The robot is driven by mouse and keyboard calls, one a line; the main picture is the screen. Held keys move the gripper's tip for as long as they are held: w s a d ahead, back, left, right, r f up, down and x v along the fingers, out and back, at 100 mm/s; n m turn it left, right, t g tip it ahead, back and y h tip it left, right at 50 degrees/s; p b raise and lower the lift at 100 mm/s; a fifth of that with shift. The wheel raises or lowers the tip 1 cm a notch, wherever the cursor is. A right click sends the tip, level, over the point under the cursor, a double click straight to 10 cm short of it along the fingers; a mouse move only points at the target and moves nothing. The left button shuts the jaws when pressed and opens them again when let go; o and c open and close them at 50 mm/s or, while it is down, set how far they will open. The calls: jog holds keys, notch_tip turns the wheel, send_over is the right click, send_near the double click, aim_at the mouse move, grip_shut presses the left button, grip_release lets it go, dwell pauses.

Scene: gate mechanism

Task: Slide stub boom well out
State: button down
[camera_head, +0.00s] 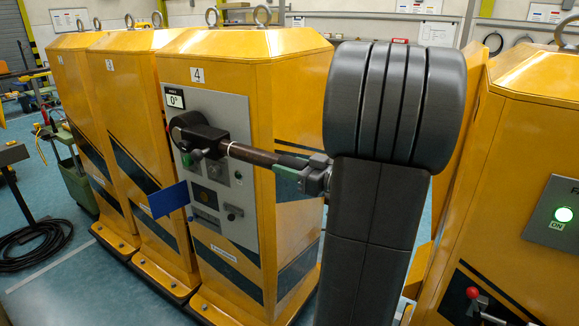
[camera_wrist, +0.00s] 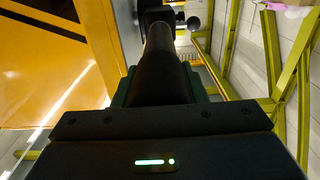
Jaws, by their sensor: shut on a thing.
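The stub boom (camera_head: 250,154) is a dark brown round bar. It sticks out to the right from a black housing (camera_head: 204,137) on the grey panel of yellow cabinet 4. A light ring shows on the bar near the housing. My gripper (camera_head: 291,169) is shut on the bar toward its outer end. In the wrist view the bar (camera_wrist: 162,62) runs away from between the dark green fingers (camera_wrist: 165,92) to the housing, and a black ball knob (camera_wrist: 193,22) shows beside it. The fingers hide the held part.
The panel has an angle sign reading 0° (camera_head: 174,98) and a blue plate (camera_head: 168,200) jutting out at left. Blue floor (camera_head: 70,280) lies open at front left, with a coiled black cable (camera_head: 38,240).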

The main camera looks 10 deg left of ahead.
jog(key=shift+s+d+f+b, duration=0.15)
jog(key=shift+d+b, duration=0.25)
jog(key=shift+b, duration=0.5)
jog(key=b+v, duration=0.6)
jog(key=v, duration=0.1)
jog(key=shift+r+b, duration=0.25)
jog(key=shift+b, duration=0.1)
jog(key=shift+d, duration=0.1)
jog(key=c, duration=1.1)
grip_release()
jog(key=shift+s+d, duration=0.1)
jog(key=shift+o, duration=1.1)
jog(key=shift+d, duration=0.15)
jog(key=b+v, duration=0.1)
jog(key=v, duration=1.2)
jog(key=shift+s+d+b, duration=0.15)
jog(key=shift+d+b, duration=0.2)
jog(key=shift+b, duration=0.05)
